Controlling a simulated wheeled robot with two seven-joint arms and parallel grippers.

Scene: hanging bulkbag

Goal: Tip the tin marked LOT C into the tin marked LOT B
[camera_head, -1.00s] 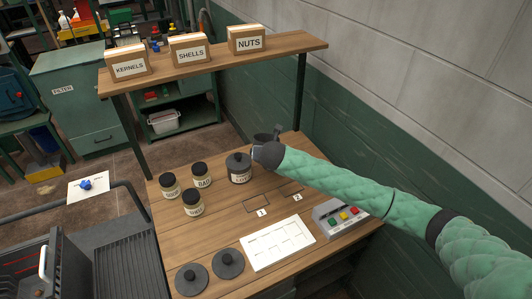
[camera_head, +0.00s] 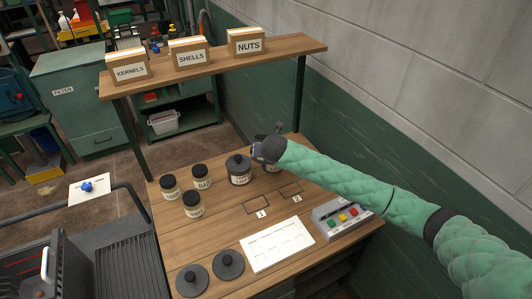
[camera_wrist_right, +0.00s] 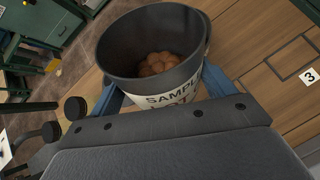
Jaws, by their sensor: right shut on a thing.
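My right gripper (camera_head: 268,149) is above the back of the table, shut on a dark open tin (camera_wrist_right: 192,85) with a pale label. In the right wrist view the tin sits between the blue fingers, with brown round pieces inside. Its label reads SAMPLE and LOT, but the letter is hidden. A dark lidded tin (camera_head: 238,170), labelled LOT, stands left of my gripper; its letter is too small to read. A pale labelled surface (camera_head: 272,169) shows just below my gripper; I cannot tell which tin it belongs to. My left gripper is not in view.
Several dark-capped jars (camera_head: 193,205) stand left of the lidded tin. Two round lids (camera_head: 229,264), a white tray (camera_head: 277,245) and a button box (camera_head: 343,217) lie nearer the front. A shelf (camera_head: 215,67) with boxes spans above the back.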

